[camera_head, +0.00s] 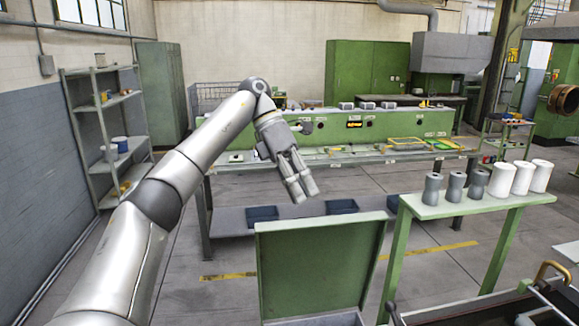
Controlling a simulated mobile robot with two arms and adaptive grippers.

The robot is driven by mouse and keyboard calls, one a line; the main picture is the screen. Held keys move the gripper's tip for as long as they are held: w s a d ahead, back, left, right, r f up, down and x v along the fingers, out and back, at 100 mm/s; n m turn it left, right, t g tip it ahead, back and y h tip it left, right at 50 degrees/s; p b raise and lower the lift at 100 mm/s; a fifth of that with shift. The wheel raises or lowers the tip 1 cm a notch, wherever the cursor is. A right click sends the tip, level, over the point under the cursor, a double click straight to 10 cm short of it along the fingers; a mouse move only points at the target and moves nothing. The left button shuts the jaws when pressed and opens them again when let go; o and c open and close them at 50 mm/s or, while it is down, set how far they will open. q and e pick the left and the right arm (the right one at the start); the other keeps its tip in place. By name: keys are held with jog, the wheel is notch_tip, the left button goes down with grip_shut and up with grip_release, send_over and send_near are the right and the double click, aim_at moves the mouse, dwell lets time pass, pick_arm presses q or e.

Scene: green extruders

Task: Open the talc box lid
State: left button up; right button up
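The talc box lid is a flat green panel (318,268) at the bottom middle. It stands raised, close to upright, with a pale rim along its top edge. Only a bit of the box shows below it, at the bottom edge of the view. My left gripper (304,193) is above the lid's top edge, near its middle, and appears apart from it. Its fingers are stretched out straight, pointing down and right, with nothing held between them. My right gripper is not in view.
A green table (470,203) at the right carries grey and white cylinders. A long workbench (345,155) with blue bins on its lower shelf stands behind the lid. A metal shelf (110,130) stands at the left.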

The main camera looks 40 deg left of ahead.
pick_arm(q)
jog(key=shift+v, duration=2.7)
jog(key=shift+w+a, duration=0.1)
jog(key=shift+f, duration=0.15)
